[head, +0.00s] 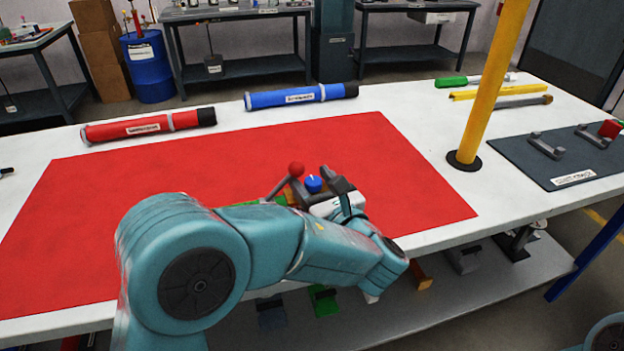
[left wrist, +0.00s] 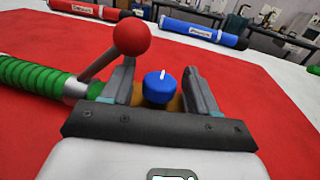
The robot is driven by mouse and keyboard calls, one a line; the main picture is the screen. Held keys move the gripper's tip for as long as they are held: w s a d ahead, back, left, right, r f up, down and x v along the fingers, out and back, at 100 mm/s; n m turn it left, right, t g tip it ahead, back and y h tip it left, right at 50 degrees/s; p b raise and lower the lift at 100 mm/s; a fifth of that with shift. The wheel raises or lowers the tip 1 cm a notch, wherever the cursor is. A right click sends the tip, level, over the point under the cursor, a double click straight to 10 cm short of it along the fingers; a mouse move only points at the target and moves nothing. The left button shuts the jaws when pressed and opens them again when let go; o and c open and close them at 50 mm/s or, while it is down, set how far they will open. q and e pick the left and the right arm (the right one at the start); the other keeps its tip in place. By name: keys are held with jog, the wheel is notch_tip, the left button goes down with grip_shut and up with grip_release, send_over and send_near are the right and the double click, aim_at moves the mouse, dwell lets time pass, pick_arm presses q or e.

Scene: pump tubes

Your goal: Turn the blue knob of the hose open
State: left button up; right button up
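The blue knob (head: 313,184) sits over the red mat (head: 130,210) near the front of the table. In the left wrist view the knob (left wrist: 158,88) has a white pointer line on its top and a brass-coloured body below. My left gripper (head: 318,186) is open, with one finger on each side of the knob. In the left wrist view the left gripper (left wrist: 158,84) shows gaps between both fingers and the knob. The green ribbed hose (left wrist: 35,82) lies to the left with a metal collar. My right gripper is not in view.
A lever with a red ball (left wrist: 131,37) stands close beside the left finger. A red tube (head: 150,125) and a blue tube (head: 300,96) lie at the table's back. A yellow post (head: 488,85) rises at the right, by a dark panel (head: 560,165).

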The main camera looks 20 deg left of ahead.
pick_arm(q)
jog(key=c, duration=0.8)
jog(key=shift+c, duration=0.2)
